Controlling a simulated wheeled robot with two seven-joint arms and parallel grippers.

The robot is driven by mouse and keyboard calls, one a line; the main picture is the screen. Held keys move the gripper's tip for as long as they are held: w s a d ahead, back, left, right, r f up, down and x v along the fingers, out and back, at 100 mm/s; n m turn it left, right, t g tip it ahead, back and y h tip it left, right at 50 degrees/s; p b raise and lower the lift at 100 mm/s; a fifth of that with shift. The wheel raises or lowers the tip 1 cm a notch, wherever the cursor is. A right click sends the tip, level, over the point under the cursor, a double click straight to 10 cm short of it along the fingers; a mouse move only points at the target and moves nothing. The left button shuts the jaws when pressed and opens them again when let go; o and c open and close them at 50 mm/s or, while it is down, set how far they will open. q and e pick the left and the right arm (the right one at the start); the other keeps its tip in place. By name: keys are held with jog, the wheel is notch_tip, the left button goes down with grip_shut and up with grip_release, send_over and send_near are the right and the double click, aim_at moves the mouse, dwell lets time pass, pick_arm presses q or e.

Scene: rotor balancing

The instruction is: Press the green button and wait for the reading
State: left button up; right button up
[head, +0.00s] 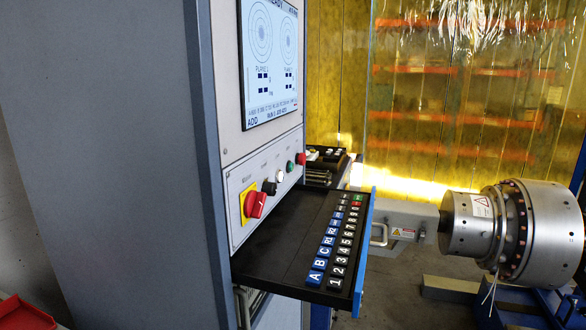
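The green button (290,166) is a small round button on the light front panel of the grey cabinet. It sits between a white button (280,176) and a red button (300,159). Above it is the screen (270,62), lit, with two round plots labelled as planes, small numeric fields and the word ADD at its lower left. The small text is too fine to read fully. Neither of my grippers is in view, and nothing touches the green button.
A red rotary switch on a yellow plate (246,200) and a black knob (269,187) share the panel. A black keyboard shelf (270,250) juts out below. A metal rotor (540,235) stands at the right. A clear yellowish curtain (450,130) hangs behind.

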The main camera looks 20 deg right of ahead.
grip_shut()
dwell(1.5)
